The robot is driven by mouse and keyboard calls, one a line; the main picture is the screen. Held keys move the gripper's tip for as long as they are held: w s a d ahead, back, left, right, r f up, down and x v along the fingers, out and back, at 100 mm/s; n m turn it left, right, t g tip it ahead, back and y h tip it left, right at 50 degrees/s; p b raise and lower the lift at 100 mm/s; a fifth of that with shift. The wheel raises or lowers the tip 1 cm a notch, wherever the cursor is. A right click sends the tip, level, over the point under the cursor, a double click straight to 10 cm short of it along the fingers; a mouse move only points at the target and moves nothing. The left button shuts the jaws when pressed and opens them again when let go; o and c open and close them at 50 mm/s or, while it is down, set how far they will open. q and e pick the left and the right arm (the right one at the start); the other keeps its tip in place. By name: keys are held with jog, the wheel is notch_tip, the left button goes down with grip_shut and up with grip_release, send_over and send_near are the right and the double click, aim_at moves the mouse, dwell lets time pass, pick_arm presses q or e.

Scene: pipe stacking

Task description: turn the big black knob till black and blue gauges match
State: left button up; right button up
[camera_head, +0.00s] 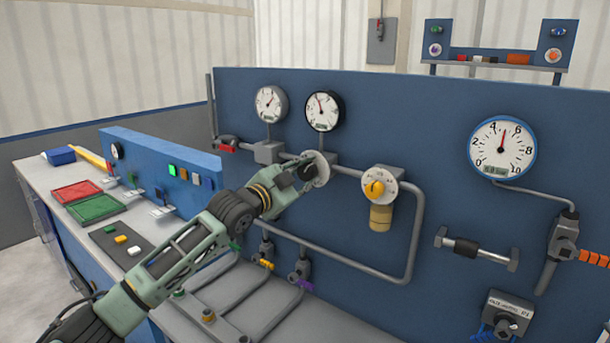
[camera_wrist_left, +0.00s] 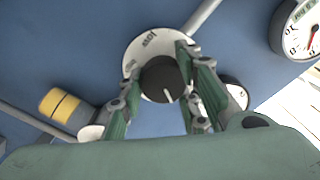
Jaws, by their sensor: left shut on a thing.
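The big black knob (camera_wrist_left: 158,76) sits on a round white dial plate (camera_wrist_left: 150,50) with a white pointer line toward the lower right. My left gripper (camera_wrist_left: 160,72) has one green finger on each side of the knob and is shut on it. In the head view the left gripper (camera_head: 309,173) mostly hides the knob in front of the dial plate (camera_head: 322,167). The black-rimmed gauge (camera_head: 322,111) has its needle tilted left of vertical. The blue-rimmed gauge (camera_head: 503,147) has its needle slightly right of vertical, between 4 and 6. The right gripper is not in view.
A grey-rimmed gauge (camera_head: 271,103) is left of the black one. A yellow knob (camera_head: 375,189) is right of my gripper. Grey pipes (camera_head: 408,235) run across the blue panel. Red (camera_head: 76,191) and green (camera_head: 96,208) trays lie on the bench at left.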

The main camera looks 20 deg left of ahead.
pick_arm(q)
jog(key=o, duration=0.9)
jog(key=shift+d+f, duration=0.25)
jog(key=shift+f, duration=0.15)
jog(key=shift+o, duration=0.8)
jog(key=shift+r, duration=0.2)
jog(key=v, duration=1.2)
